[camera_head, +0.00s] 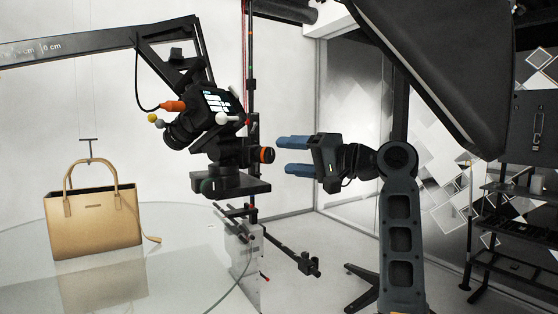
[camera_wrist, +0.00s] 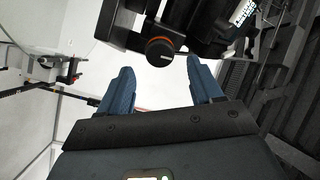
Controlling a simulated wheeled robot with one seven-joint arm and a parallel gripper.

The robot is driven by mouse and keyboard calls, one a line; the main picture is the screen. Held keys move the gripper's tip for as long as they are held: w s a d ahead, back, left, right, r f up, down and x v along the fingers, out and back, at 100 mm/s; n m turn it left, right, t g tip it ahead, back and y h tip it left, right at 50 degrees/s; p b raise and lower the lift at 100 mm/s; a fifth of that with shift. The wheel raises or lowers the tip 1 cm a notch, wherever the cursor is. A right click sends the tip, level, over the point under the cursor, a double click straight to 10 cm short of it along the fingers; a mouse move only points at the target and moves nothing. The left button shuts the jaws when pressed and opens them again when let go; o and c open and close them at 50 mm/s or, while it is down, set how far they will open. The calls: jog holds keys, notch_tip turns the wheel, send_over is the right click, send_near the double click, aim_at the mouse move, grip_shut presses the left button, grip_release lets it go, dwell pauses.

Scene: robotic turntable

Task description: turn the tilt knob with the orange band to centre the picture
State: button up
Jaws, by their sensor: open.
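The tilt knob with the orange band (camera_head: 266,155) sticks out from the right side of the camera head, under the black camera (camera_head: 212,105). It also shows in the wrist view as a dark round knob with an orange rim (camera_wrist: 160,50), beyond the fingertips and between their lines. My gripper (camera_head: 280,156) is open, its two blue fingers pointing left at the knob's height. In the head view the fingertips are just right of the knob, with a small gap. In the wrist view my gripper (camera_wrist: 160,80) has nothing between its fingers. The camera's screen is lit, but its picture is too small to read.
A tan handbag (camera_head: 95,220) stands on a round glass turntable (camera_head: 190,270) at the left. A black boom (camera_head: 70,45) reaches to the camera. A large black softbox (camera_head: 440,70) hangs at the upper right, and a dark rack (camera_head: 510,220) stands at the far right.

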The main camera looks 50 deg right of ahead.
jog(key=shift+v, duration=1.6)
jog(key=shift+f, duration=0.1)
